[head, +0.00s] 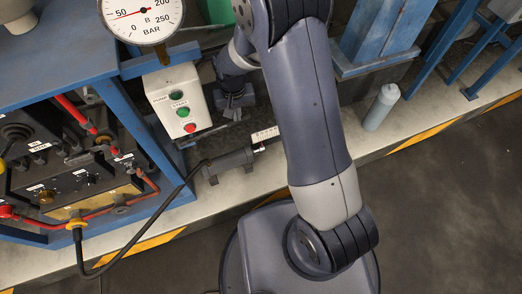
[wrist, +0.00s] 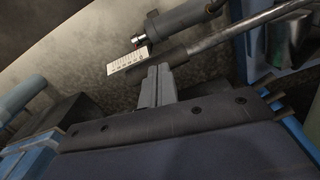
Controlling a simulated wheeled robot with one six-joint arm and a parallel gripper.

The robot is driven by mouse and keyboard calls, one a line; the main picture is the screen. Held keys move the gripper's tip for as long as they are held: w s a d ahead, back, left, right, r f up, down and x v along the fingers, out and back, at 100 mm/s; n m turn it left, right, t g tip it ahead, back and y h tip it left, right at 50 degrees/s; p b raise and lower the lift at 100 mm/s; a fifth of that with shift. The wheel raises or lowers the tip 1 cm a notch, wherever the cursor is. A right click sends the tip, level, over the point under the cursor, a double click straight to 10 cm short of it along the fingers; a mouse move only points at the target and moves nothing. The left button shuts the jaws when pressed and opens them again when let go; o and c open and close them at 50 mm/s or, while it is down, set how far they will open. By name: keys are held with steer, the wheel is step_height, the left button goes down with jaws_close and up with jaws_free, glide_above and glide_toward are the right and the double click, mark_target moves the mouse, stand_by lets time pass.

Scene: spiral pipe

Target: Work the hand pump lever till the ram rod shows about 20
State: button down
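The pump lever (wrist: 250,22) runs from the upper right of the wrist view to a thicker dark grip (wrist: 180,55). My gripper (wrist: 159,70) has its two grey fingers close together, with tips at the grip's lower side; whether they touch it is unclear. The grey ram cylinder (wrist: 182,20) ends in a short bright rod (wrist: 140,40), beside a white scale plate (wrist: 130,62) whose marks are too small to read. In the head view, the ram (head: 230,165) and scale plate (head: 264,134) lie left of my arm; my gripper (head: 235,100) is partly hidden.
A black hose (head: 135,243) runs from the blue-framed panel (head: 155,125) to the ram. A grey bottle (head: 381,107) stands right of my arm. The floor at right is clear.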

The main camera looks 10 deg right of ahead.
steer(key=shift+f+b, duration=1.55)
steer(key=shift+f, duration=0.55)
step_height(320, 180, up, 7)
steer(key=p, duration=0.5)
steer(key=shift+r+p, duration=0.15)
steer(key=shift+p, duration=0.15)
steer(key=shift+s, duration=0.15)
stand_by(1.4)
